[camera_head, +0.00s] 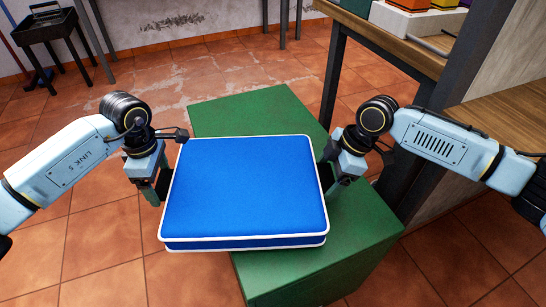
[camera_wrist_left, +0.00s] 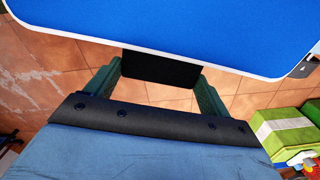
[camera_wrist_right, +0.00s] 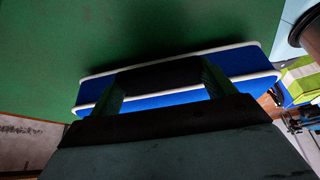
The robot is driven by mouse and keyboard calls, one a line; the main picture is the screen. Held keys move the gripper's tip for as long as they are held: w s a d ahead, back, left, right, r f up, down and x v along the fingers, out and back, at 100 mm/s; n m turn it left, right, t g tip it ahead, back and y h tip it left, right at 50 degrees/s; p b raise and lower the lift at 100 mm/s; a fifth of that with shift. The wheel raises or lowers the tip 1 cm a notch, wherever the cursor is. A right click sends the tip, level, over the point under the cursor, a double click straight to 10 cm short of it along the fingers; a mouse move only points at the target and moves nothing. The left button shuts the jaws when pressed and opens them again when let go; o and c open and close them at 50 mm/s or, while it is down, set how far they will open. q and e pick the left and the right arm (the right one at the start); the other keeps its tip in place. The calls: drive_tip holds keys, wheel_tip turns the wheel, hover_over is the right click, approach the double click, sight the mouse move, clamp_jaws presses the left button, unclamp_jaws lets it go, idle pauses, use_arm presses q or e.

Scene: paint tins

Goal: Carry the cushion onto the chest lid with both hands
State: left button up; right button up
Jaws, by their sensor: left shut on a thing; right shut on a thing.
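The blue cushion (camera_head: 245,188) with white piping is level or nearly so, between my two grippers. It covers the middle of the green chest lid (camera_head: 250,112) and overhangs its left edge; I cannot tell whether it touches the lid. My left gripper (camera_head: 158,188) is shut at the cushion's left side, on a black tab (camera_wrist_left: 160,68) seen in the left wrist view. My right gripper (camera_head: 338,182) is shut at its right side, on a similar black piece (camera_wrist_right: 160,74) seen in the right wrist view. The lid's middle is hidden under the cushion.
A wooden workbench (camera_head: 400,45) with dark legs stands at the right, close to my right arm. A black tray stand (camera_head: 50,28) is at the far left. Open tiled floor (camera_head: 100,240) lies left of the chest.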

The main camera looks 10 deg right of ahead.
use_arm(q)
drive_tip(key=shift+f+b, duration=0.35)
drive_tip(key=shift+f, duration=0.1)
use_arm(e)
drive_tip(key=shift+a+f, duration=0.1)
drive_tip(key=shift+f, duration=0.3)
use_arm(q)
drive_tip(key=o, duration=1.4)
drive_tip(key=shift+c, duration=0.2)
use_arm(e)
drive_tip(key=o, duration=1.4)
drive_tip(key=shift+c, duration=0.2)
